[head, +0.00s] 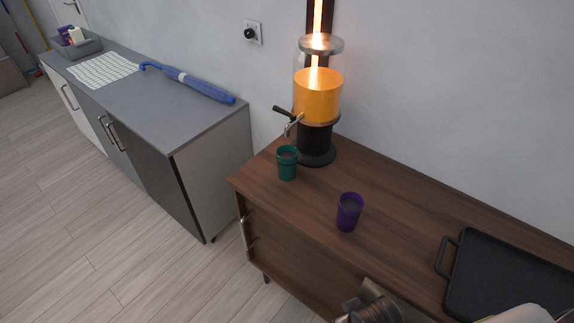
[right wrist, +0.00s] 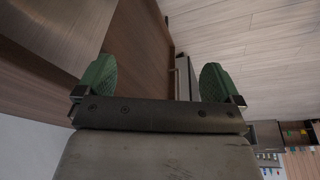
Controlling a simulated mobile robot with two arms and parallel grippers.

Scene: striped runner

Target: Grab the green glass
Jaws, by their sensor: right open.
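The green glass (head: 287,163) stands upright on the brown wooden cabinet top, near its left end, just in front of the drink dispenser's tap. A purple glass (head: 349,212) stands to its right and nearer to me. My right gripper (right wrist: 157,78) shows in the right wrist view with its two green pads wide apart and nothing between them. A part of my arm shows at the bottom of the head view, well short of the green glass. My left gripper is not in view.
The dispenser (head: 317,97) with orange liquid stands behind the green glass, close to it. A black tray (head: 510,280) lies on the cabinet top (head: 400,213) at the right. A grey counter (head: 170,110) with a blue tool (head: 198,85) stands to the left across a gap.

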